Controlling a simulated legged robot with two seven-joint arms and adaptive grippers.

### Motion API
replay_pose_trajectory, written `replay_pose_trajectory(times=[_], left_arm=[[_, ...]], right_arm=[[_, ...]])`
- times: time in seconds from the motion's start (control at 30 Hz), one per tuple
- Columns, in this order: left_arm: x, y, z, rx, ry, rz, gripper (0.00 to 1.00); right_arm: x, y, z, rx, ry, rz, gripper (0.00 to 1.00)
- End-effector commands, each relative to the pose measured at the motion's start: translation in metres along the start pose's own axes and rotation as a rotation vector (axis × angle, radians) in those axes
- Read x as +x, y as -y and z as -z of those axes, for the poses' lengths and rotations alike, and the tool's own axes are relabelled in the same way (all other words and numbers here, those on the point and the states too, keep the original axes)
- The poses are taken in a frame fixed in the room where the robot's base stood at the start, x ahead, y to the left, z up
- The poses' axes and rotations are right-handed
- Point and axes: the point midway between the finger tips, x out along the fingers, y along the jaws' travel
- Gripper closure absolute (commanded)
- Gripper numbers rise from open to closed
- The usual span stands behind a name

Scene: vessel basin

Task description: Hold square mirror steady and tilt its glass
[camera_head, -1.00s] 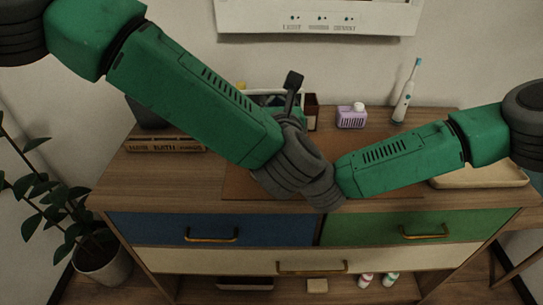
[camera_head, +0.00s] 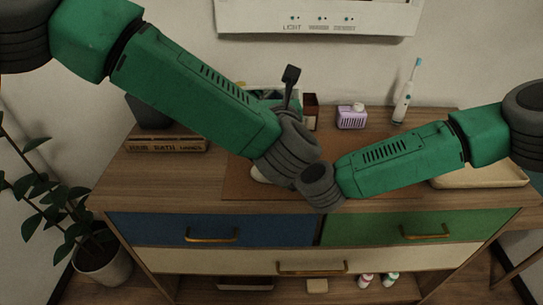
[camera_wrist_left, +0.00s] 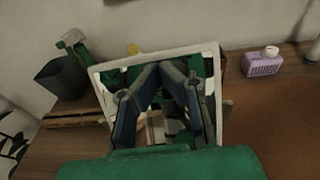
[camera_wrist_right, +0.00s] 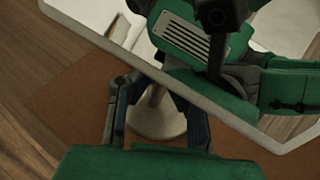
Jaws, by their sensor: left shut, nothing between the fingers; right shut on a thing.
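The square mirror has a white frame and stands on a pale round-footed stand. In the left wrist view its frame (camera_wrist_left: 218,98) fills the middle, and the glass reflects my green arm. My left gripper (camera_wrist_left: 160,70) is shut and empty in front of the glass; I cannot tell whether its tips touch it. In the right wrist view the mirror's frame (camera_wrist_right: 170,82) slants across, with the stand (camera_wrist_right: 155,125) below. My right gripper (camera_wrist_right: 155,98) is shut on the mirror's stand, a finger on either side. In the head view my arms hide most of the mirror; its pale foot (camera_head: 260,174) shows.
The mirror stands on a brown mat (camera_head: 237,185) on the wooden dresser. Behind are a purple dispenser (camera_head: 351,117), a toothbrush (camera_head: 405,98) and a small brown box (camera_head: 310,108). A dark pot (camera_wrist_left: 62,76) stands left, and a pale tray (camera_head: 480,176) lies right.

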Motion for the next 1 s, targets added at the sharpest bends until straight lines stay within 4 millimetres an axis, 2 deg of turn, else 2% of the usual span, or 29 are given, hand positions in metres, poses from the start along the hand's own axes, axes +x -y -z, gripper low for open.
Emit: replay_pose_trajectory(times=[0.7,1.0], left_arm=[[-0.052,0.001,0.009,0.0,-0.002,0.002,1.0],[-0.06,0.0,0.009,0.001,-0.001,0.001,1.0]], right_arm=[[0.0,0.0,-0.001,0.0,0.001,0.0,1.0],[0.0,0.0,-0.001,0.0,0.001,0.0,1.0]])
